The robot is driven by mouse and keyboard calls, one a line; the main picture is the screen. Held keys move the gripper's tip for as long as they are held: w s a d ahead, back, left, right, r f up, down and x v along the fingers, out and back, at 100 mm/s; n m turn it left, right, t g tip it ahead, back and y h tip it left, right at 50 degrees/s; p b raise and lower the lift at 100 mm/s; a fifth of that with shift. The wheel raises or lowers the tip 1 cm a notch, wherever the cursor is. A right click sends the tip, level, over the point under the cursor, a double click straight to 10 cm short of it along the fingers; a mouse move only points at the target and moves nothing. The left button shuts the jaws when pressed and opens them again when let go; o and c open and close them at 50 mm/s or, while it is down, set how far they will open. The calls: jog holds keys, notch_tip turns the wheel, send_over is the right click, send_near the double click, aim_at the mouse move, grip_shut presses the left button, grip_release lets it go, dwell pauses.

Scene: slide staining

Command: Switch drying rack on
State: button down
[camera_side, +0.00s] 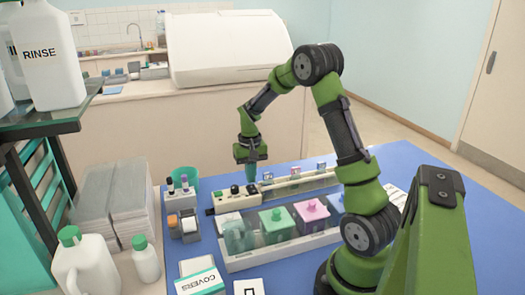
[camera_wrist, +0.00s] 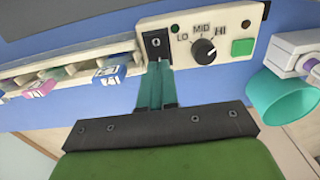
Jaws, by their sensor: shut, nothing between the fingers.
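The drying rack (camera_side: 300,184) is a long pale rail behind the staining tray. Its cream control box (camera_side: 237,197) is at its left end. In the wrist view the control panel (camera_wrist: 222,24) carries a black switch (camera_wrist: 155,50), a small green lamp (camera_wrist: 175,29), a black knob (camera_wrist: 204,51) marked LO, MID, HI, and a square green button (camera_wrist: 242,47). I cannot tell whether the lamp is lit. My gripper (camera_side: 252,181) points down, shut and empty. In the wrist view its teal fingertips (camera_wrist: 159,66) are right by the black switch; I cannot tell whether they touch it.
Slides with blue (camera_wrist: 109,75) and pink (camera_wrist: 39,88) ends sit along the rack. A teal cup (camera_wrist: 278,95) stands near the control end. The staining tray (camera_side: 285,251) with several lidded jars is in front. Bottles and stacked boxes crowd the left.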

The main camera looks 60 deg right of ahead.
aim_at(251, 191)
jog(key=shift+f, duration=0.95)
dwell(0.7)
jog(key=shift+r, duration=3.55)
jog(key=shift+s+a+f, duration=0.15)
jog(key=shift+s+a, duration=0.4)
jog(key=shift+a, duration=0.35)
jog(key=s+a+r+n+t, duration=0.1)
jog(key=s+a+r, duration=0.3)
jog(key=a, duration=0.4)
jog(key=s+a+r+n+t+y, duration=0.1)
jog(key=s+a+r+n+t, duration=0.1)
jog(key=a, duration=0.5)
jog(key=s+a+r+n+t+y, duration=0.1)
jog(key=s+a+r+n+t, duration=0.1)
jog(key=s+a+r+t, duration=0.2)
jog(key=s+a+r, duration=0.2)
jog(key=a+r, duration=0.1)
jog(key=a, duration=0.1)
jog(key=shift+a, duration=0.35)
